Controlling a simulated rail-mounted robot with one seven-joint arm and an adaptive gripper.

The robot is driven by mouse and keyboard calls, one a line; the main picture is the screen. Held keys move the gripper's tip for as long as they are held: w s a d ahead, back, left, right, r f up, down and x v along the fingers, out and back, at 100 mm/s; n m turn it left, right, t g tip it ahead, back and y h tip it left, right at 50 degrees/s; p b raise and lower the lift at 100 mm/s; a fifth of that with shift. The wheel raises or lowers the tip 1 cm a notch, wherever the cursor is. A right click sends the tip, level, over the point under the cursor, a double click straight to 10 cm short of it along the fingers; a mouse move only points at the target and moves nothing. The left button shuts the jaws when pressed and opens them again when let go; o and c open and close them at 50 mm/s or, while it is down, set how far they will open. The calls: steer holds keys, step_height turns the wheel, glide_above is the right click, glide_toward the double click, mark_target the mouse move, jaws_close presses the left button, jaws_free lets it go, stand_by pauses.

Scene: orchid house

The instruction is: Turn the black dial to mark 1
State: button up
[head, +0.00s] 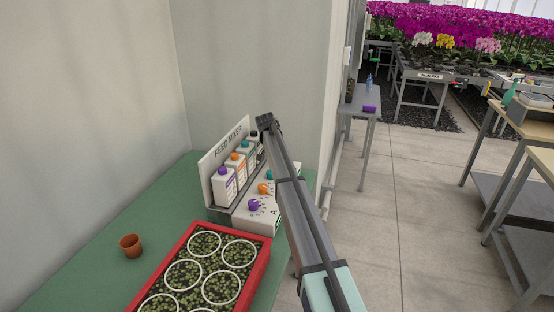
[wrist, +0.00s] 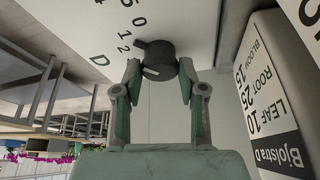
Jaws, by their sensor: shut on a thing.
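The black dial (wrist: 160,58) stands on a pale panel (wrist: 185,18) at the top middle of the wrist view. Printed digits including 0, 1 and 2 curve around its left side, with a letter D farther left. A dark tab on the dial sticks out to the upper left, near the 1 and 2. A pale mark shows on its lower left edge. I cannot tell the exact setting. My gripper (wrist: 159,70) is shut on the dial, one finger at each side. In the head view my arm hides the black dial and my gripper.
In the head view, purple (head: 254,205), orange (head: 263,188) and teal (head: 270,174) dials sit on the white box, before capped bottles (head: 224,186). A red seedling tray (head: 263,262) is close in front. A terracotta pot (head: 130,246) stands left. A labelled bottle (wrist: 268,85) is right in the wrist view.

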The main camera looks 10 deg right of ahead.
steer(key=shift+f, duration=0.1)
steer(key=o, duration=1.1)
steer(key=v, duration=1.2)
